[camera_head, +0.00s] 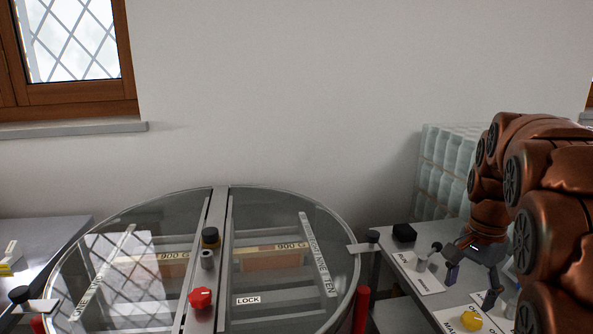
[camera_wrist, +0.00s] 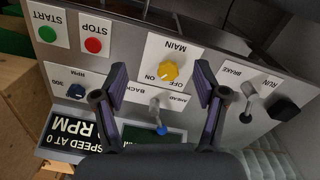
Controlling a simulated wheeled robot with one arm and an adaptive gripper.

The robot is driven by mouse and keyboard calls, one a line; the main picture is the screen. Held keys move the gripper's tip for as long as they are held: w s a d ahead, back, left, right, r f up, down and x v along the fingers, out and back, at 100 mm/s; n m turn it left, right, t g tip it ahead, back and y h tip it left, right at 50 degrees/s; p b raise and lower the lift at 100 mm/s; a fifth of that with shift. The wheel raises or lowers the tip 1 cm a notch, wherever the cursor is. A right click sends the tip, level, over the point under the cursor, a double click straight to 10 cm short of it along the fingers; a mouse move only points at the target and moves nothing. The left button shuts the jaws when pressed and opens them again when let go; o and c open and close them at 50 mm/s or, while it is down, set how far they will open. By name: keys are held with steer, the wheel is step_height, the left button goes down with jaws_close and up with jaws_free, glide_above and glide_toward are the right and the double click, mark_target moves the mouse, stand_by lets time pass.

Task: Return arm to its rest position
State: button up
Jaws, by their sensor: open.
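My arm (camera_head: 545,180), copper-brown and jointed, bends down over the control panel at the right of the head view. My gripper (camera_head: 471,286) is open and empty, its two dark purple-padded fingers spread apart above the panel. In the wrist view my gripper (camera_wrist: 161,82) spans the yellow MAIN knob (camera_wrist: 168,71) and the AHEAD/BACK lever (camera_wrist: 155,103), which show between the fingers. I cannot tell whether a finger touches the panel.
The control panel (camera_wrist: 115,65) carries a green START button (camera_wrist: 47,34), a red STOP button (camera_wrist: 93,45) and a BRAKE/RUN lever (camera_wrist: 246,95). A round glass-lidded tank (camera_head: 110,265) with a red knob (camera_head: 201,298) stands left. A pale blue block stack (camera_head: 445,165) stands behind.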

steer(key=s+a+f+n+p, duration=0.1)
steer(key=s+a+n, duration=0.3)
steer(key=s, duration=0.4)
steer(key=s+a+f+n+g+p, duration=0.1)
steer(key=s+a+n+p, duration=0.1)
steer(key=s+a+n, duration=0.2)
steer(key=s+a+f+n+p, duration=0.2)
steer(key=s+a+n, duration=0.2)
steer(key=s+a, duration=0.4)
steer(key=s, duration=0.5)
steer(key=shift+s+a+n, duration=0.25)
steer(key=shift+s+n, duration=0.1)
steer(key=shift+n, duration=0.05)
